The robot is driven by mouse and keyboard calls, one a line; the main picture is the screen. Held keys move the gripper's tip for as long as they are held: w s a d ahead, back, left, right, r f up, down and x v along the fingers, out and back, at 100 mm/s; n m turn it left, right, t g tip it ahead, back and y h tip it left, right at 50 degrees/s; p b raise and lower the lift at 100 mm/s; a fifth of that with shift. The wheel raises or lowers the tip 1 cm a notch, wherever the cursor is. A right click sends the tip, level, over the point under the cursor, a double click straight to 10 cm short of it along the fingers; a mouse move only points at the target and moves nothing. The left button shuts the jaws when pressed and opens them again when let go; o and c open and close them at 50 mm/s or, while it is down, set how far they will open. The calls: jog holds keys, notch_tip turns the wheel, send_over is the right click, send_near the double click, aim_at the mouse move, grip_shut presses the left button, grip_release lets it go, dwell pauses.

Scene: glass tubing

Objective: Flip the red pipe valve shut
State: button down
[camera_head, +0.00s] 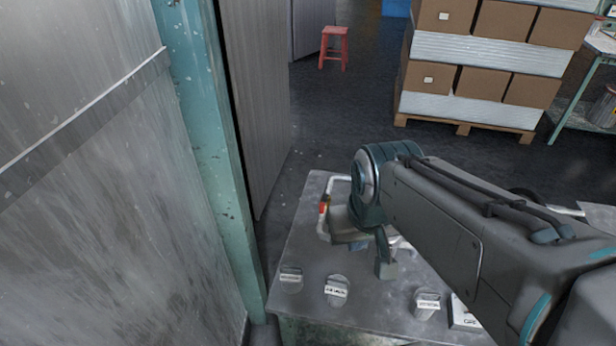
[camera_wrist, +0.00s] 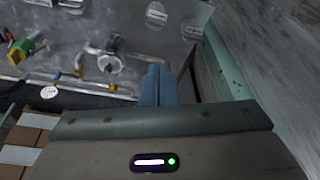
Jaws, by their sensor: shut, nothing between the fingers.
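A white pipe loop (camera_head: 338,178) stands on the grey table, with a small red part of a valve (camera_head: 323,207) showing on its left side. My arm hides much of the pipework to its right. My gripper (camera_wrist: 157,86) shows as two blue fingers pressed together and empty in the wrist view, over the table. In that view a metal pipe with a round fitting (camera_wrist: 110,64) lies left of the fingers, and a green and yellow fitting (camera_wrist: 26,48) is at the far left. I cannot clearly make out the red valve there.
The grey table (camera_head: 310,250) carries several labelled round pieces, such as one at the front (camera_head: 337,290), and a white labelled block (camera_head: 465,315). A teal post (camera_head: 205,110) and metal wall stand close on the left. Stacked boxes (camera_head: 490,60) and a red stool (camera_head: 334,45) are behind.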

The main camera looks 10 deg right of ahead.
jog(key=w+a+f+n+g+h+b, duration=0.15)
jog(key=w+n, duration=0.25)
jog(key=w, duration=0.7)
jog(key=w+a+f+n+g+b, duration=0.1)
jog(key=w+f+n+b, duration=0.3)
jog(key=w, duration=0.8)
jog(key=w+a+f+n+g+h+b, duration=0.1)
jog(key=w+a+f+n, duration=0.3)
jog(key=w+f, duration=1.1)
jog(key=w+n+b, duration=0.1)
jog(key=n, duration=0.2)
jog(key=shift+n+b, duration=0.35)
jog(key=shift+n, duration=0.05)
jog(key=shift+s+f, duration=0.1)
jog(key=shift+f, duration=0.05)
